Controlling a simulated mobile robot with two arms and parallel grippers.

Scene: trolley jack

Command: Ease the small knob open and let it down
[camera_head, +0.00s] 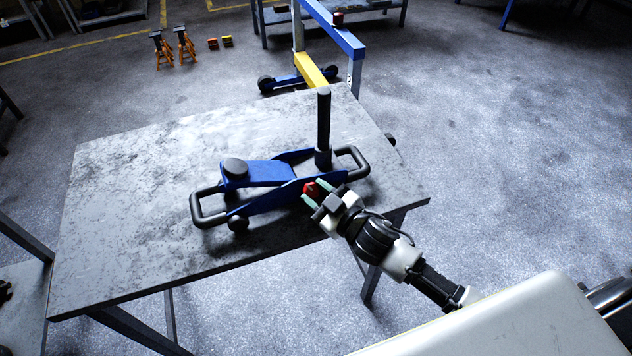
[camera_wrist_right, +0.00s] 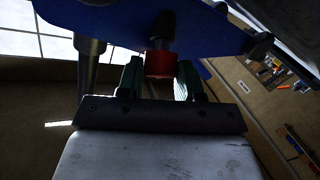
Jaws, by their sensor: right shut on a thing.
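A blue trolley jack (camera_head: 262,172) stands on the grey metal table, with a round dark saddle (camera_head: 235,167) at its left end and an upright black handle (camera_head: 323,120) near its right end. The small red knob (camera_head: 310,189) is on the jack's near side, below the handle. My right gripper (camera_head: 314,194) is shut on the knob, its green fingertips on either side of it. In the right wrist view the red knob (camera_wrist_right: 159,64) sits between the two fingers, under the blue jack body (camera_wrist_right: 205,28). My left gripper is not in view.
The table (camera_head: 110,230) is bare to the left of the jack. A blue and yellow hoist frame (camera_head: 310,68) stands behind the table. Orange axle stands (camera_head: 186,47) are on the floor at the back left. Open floor lies to the right.

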